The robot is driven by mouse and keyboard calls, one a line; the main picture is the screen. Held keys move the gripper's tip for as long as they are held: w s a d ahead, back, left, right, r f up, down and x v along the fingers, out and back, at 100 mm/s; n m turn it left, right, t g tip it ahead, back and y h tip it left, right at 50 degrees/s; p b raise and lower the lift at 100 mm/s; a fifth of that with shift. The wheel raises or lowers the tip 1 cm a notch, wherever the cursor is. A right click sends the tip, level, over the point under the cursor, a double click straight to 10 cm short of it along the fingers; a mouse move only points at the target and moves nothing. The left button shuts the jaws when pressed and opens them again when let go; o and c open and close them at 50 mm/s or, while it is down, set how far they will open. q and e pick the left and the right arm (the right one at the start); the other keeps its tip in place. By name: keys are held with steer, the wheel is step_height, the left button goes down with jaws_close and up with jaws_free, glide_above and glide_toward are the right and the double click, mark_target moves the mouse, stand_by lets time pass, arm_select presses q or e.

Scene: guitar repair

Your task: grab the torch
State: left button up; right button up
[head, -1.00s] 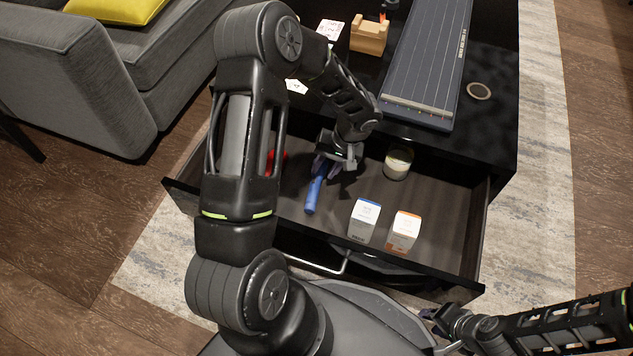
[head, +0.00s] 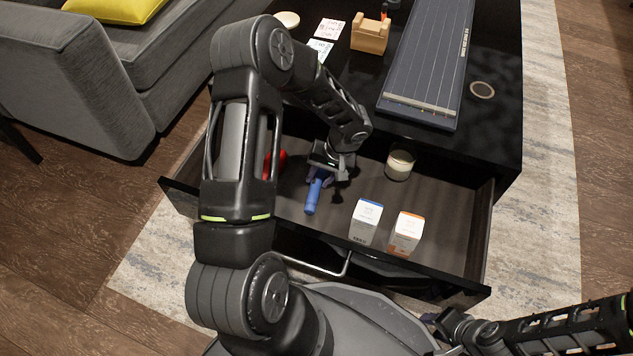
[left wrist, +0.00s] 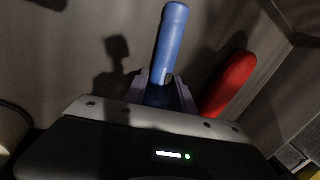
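A blue cylinder (head: 313,196), which looks like the torch, lies in the open drawer. Its free end also shows in the left wrist view (left wrist: 170,38). My left gripper (head: 319,178) is down in the drawer at the torch's far end. In the left wrist view its two fingers (left wrist: 162,88) stand on either side of the blue body, very close to it. I cannot tell whether both fingers press on it. My right gripper (head: 436,320) is low at the right, away from the drawer, and its fingers are unclear.
The drawer (head: 462,235) also holds a red object (left wrist: 230,84) beside the torch, a white-and-blue box (head: 365,220), a white-and-orange box (head: 406,232) and a candle jar (head: 400,164). The black tabletop (head: 490,125) overhangs behind. A long grey instrument (head: 428,65) lies on it.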

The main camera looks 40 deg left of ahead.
arm_select(q)
steer(key=shift+c, duration=0.2)
jaws_close()
stand_by(0.3)
